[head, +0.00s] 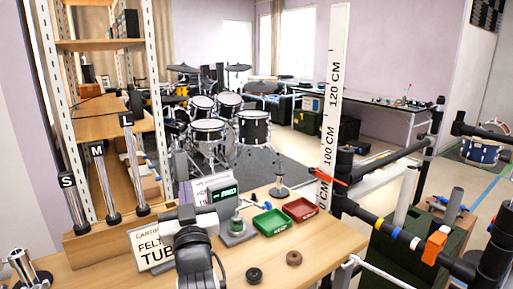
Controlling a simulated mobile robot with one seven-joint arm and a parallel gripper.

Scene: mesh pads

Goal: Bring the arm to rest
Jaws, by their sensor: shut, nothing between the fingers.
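My arm rises from the bottom middle of the head view, with a dark rounded link and a cable at its right. My gripper (187,213) is at the arm's far end, in front of the card and boxes at the back of the wooden bench (325,250). It is shut with nothing held. The fingers are small and partly hidden, so their exact gap to the things behind cannot be told.
A green tray (272,222) and a red tray (301,209) lie right of my arm. A black ring (254,275) and a brown ring (294,258) lie nearer. A lettered card (150,250) stands left. A height post (334,100) and dark rails (385,228) stand right.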

